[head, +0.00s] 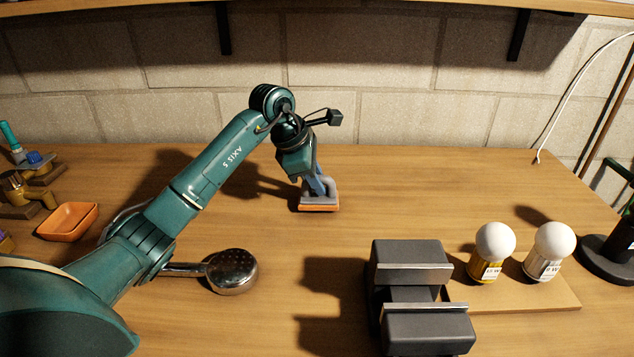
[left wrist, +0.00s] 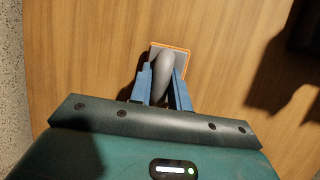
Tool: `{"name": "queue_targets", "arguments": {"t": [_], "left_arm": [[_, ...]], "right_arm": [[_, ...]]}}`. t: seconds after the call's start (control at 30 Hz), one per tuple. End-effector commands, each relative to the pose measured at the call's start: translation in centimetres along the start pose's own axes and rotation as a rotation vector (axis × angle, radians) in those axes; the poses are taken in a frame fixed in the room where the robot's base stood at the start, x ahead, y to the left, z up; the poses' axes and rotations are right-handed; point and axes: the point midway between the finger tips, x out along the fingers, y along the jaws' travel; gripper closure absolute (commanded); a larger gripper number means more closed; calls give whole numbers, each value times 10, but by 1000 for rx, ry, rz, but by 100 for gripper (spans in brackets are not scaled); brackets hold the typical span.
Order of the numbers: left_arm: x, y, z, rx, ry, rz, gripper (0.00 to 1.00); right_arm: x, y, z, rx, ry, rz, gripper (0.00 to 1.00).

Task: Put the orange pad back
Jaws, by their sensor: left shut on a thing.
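The orange pad (head: 318,208) is a thin slab under a grey handled block (head: 330,188) at the middle of the wooden table. In the left wrist view the pad's orange rim (left wrist: 188,58) shows around a grey base, with the grey handle (left wrist: 162,72) rising from it. My left gripper (head: 322,186) points down and is shut on the handle; its blue fingers (left wrist: 163,85) lie on both sides of it. The pad is at the tabletop; I cannot tell whether it touches. My right gripper is not in view.
A shower head (head: 232,270) lies under my left arm, and an orange dish (head: 68,221) stands at the left. A dark vise-like block (head: 410,262) and two bulbs (head: 494,246) on a board (head: 525,292) are at the front right. The table's back right is clear.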

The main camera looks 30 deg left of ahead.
Motion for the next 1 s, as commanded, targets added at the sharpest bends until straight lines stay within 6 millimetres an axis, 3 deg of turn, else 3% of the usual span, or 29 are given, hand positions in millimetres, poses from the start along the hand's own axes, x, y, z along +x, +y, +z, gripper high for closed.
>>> {"name": "queue_targets", "arguments": {"t": [0.43,0.47,0.7,1.0], "left_arm": [[12,-2,-5,1,-1,1,100],[11,-2,-5,1,-1,1,79],[11,-2,-4,1,-1,0,60],[6,-1,-2,1,-3,0,60]], "right_arm": [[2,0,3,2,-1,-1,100],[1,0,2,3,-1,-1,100],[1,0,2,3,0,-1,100],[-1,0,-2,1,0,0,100]]}}
